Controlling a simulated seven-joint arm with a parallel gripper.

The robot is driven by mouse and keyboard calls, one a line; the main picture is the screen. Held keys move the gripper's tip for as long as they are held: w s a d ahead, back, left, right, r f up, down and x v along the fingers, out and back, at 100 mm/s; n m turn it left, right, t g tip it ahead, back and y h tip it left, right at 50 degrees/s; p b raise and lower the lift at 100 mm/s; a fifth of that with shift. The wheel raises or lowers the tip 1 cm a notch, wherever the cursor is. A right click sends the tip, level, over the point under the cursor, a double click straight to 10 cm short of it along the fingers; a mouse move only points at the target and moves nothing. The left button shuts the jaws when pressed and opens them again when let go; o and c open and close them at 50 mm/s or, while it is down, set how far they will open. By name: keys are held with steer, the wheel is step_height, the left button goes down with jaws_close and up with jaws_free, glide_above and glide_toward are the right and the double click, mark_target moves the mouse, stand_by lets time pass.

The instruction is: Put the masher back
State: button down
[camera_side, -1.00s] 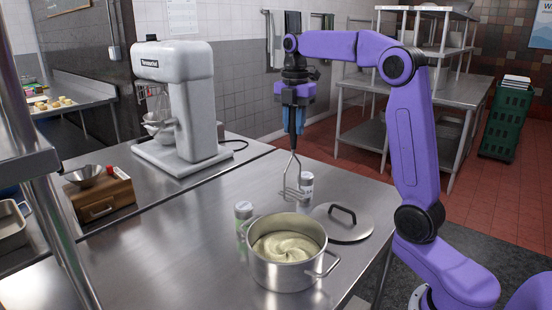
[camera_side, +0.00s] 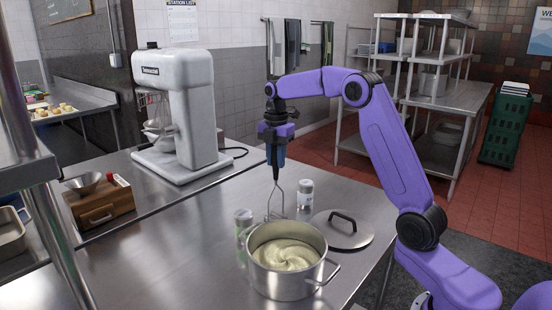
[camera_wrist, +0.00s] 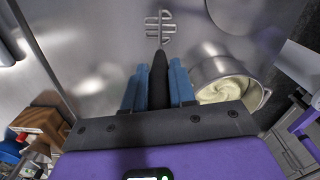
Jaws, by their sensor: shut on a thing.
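My gripper (camera_side: 276,155) is shut on the black handle of the masher (camera_side: 276,198). The masher hangs upright with its wire head down, behind the pot and close to the steel table; I cannot tell if it touches. In the wrist view the dark handle lies between the blue fingers (camera_wrist: 158,88), and the wire head (camera_wrist: 160,28) shows beyond them. The pot (camera_side: 288,283) of pale mash (camera_side: 287,254) stands at the table's front. It also shows in the wrist view (camera_wrist: 213,72), right of the fingers.
A lid (camera_side: 343,232) lies right of the pot. Shakers stand behind the pot (camera_side: 305,194) and at its left (camera_side: 243,222). A stand mixer (camera_side: 180,110) and a wooden box with a bowl (camera_side: 100,203) are farther left. The table (camera_side: 160,255) left of the pot is clear.

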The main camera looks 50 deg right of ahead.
steer(key=shift+f, duration=0.1)
steer(key=c, duration=0.9)
jaws_free()
step_height(320, 180, up, 12)
steer(key=shift+f, duration=0.25)
steer(key=shift+r, duration=0.35)
